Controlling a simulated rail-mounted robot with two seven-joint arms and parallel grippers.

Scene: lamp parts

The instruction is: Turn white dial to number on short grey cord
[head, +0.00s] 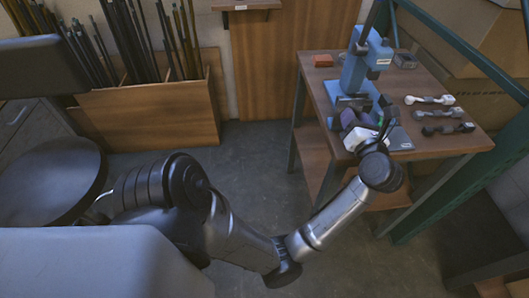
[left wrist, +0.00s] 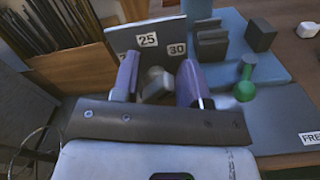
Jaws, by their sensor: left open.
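My left gripper (head: 356,117) is open over the front of the blue machine (head: 367,62) on the wooden table. In the left wrist view its two purple fingers (left wrist: 158,64) stand on either side of a pale grey-white dial (left wrist: 156,84), with gaps showing. I cannot tell whether either finger touches it. Behind the dial stands a grey number plate (left wrist: 148,39) reading 25 and 30, with a third number partly hidden by the left finger. Short cord-like pieces lie on the table's right, one with a white end (head: 446,99) and a darker one (head: 447,129). Any number on them is unreadable.
A green knob (left wrist: 244,88) stands close right of the fingers. A grey block (left wrist: 261,35) sits behind it. A green rack post (head: 450,190) stands right of the table. The floor (head: 250,165) left of it is open.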

